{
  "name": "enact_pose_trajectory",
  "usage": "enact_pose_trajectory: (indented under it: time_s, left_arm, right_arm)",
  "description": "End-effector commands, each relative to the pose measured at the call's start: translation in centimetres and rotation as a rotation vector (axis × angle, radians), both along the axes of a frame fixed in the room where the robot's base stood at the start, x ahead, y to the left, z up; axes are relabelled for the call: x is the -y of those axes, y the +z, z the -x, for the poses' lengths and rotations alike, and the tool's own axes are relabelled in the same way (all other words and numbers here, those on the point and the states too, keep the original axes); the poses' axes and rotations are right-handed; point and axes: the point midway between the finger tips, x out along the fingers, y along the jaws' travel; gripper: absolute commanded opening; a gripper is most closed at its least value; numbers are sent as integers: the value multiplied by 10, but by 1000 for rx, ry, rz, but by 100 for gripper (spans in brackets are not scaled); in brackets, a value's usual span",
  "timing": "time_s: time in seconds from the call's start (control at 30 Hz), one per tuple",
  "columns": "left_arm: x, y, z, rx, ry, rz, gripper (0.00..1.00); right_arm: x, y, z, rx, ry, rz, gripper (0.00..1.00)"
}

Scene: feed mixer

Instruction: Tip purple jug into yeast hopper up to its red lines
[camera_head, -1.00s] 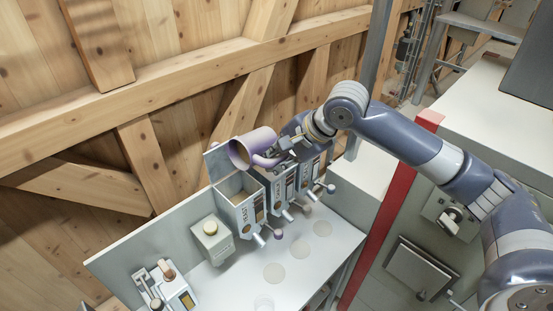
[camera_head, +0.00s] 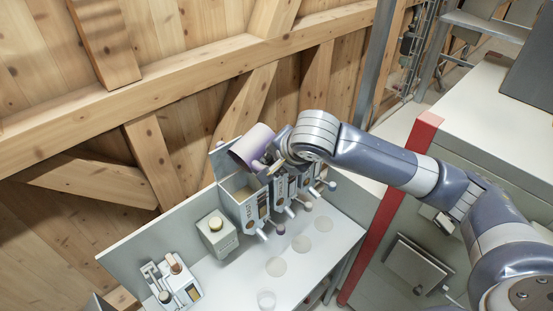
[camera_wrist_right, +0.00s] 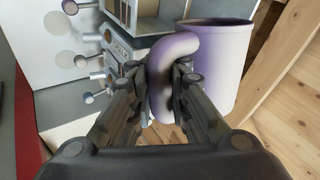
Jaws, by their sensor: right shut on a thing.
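The purple jug (camera_head: 253,143) is tilted above the open top of the yeast hopper (camera_head: 252,213), with its mouth facing down and left. My right gripper (camera_head: 272,165) is shut on the jug's handle. In the right wrist view the fingers (camera_wrist_right: 163,92) pinch the purple handle (camera_wrist_right: 180,46), and the pale lilac jug body (camera_wrist_right: 222,65) is beside them. The hopper is a grey-white box with a dark window on its front. The jug's contents, any pouring stream and the red lines cannot be made out. My left gripper is not in view.
More hoppers (camera_head: 283,188) stand close to the right, under my right wrist. A small lidded box (camera_head: 216,232) and a device with knobs (camera_head: 172,282) are to the left. A wooden wall is behind.

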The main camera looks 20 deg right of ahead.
Motion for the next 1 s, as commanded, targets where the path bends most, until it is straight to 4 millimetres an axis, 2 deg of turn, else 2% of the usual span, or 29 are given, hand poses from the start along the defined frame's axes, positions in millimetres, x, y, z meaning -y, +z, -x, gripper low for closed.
enact_pose_trajectory:
  time_s: [0.4,1.0]
  left_arm:
    - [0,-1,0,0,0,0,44]
    - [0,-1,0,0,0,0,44]
  right_arm:
    - [-8,6,3,72,0,139,0]
    - [-7,6,3,75,-1,148,0]
